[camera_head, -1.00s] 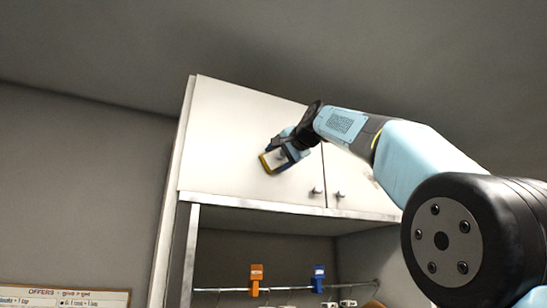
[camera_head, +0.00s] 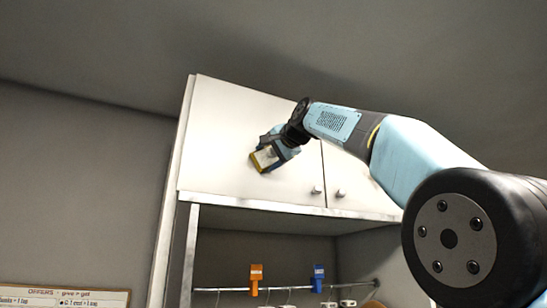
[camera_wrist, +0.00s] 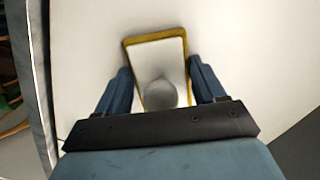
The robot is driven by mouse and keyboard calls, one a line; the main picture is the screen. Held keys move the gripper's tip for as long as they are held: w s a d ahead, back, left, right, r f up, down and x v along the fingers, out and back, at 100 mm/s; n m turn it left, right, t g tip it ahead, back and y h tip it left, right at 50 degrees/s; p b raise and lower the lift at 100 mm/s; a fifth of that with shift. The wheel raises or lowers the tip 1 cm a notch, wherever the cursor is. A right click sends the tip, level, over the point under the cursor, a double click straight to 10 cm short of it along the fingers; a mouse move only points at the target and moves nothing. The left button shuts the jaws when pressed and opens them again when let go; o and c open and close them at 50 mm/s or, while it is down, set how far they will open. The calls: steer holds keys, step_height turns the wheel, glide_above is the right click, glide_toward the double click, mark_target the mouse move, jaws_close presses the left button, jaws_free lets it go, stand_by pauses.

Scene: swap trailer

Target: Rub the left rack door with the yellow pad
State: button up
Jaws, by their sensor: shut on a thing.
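The left rack door (camera_head: 225,120) is a white cupboard door with a small knob (camera_head: 316,190) at its lower right corner. My gripper (camera_head: 267,158) is in front of the middle of this door. It is shut on the yellow pad (camera_head: 257,163), which has a pale back and a yellow edge. In the wrist view the pad (camera_wrist: 183,42) sits between the two blue fingers, its yellow rim facing the white door surface (camera_wrist: 235,40). The pad appears to lie against or very close to the door; its rubbing face is hidden.
The right door (camera_head: 350,170) is partly hidden behind my arm. Below the doors is an open shelf bay with a rail (camera_head: 225,290) holding an orange clip (camera_head: 256,278) and a blue clip (camera_head: 318,278). A notice board (camera_head: 60,297) is at the lower left.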

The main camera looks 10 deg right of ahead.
mark_target(242, 156)
steer(key=shift+s+a, duration=0.3)
steer(key=shift+a, duration=0.85)
steer(key=shift+s+a, duration=0.3)
steer(key=shift+a, duration=0.85)
steer(key=shift+s+a, duration=0.3)
steer(key=shift+a, duration=0.85)
steer(key=shift+s, duration=0.15)
steer(key=shift+a+v, duration=0.2)
steer(key=shift+v, duration=2.65)
steer(key=shift+s+f, duration=0.2)
steer(key=shift+v, duration=1.4)
